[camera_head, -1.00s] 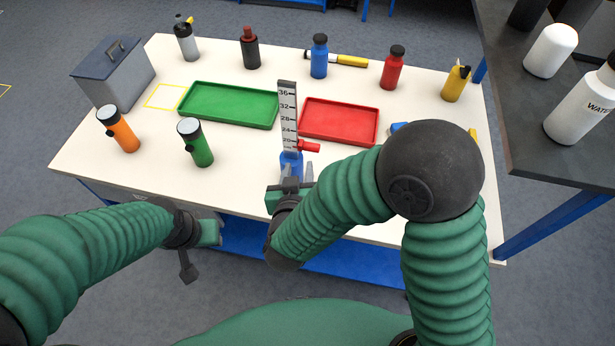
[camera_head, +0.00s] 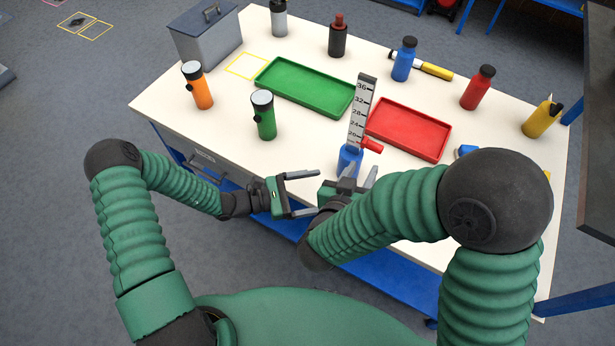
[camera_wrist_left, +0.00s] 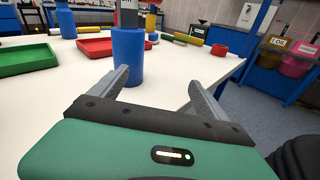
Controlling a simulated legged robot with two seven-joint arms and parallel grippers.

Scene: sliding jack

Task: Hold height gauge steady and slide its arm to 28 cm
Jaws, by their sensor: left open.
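The height gauge (camera_head: 360,115) stands upright near the table's front edge, a grey numbered scale on a blue base (camera_head: 349,160). Its red arm (camera_head: 371,145) sticks out to the right, low on the scale, below the 24 mark. My left gripper (camera_head: 317,192) is open and empty, left of and in front of the base. In the left wrist view the blue base (camera_wrist_left: 127,57) stands ahead of the open fingers, near the left one. My right gripper (camera_head: 361,168) is close in front of the base, its fingers apart; it partly hides the base's lower part.
A green tray (camera_head: 263,78) lies left of the gauge and a red tray (camera_head: 440,154) right of it. A green flashlight (camera_head: 264,118) and an orange one (camera_head: 199,90) stand at the left. Several bottles line the back.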

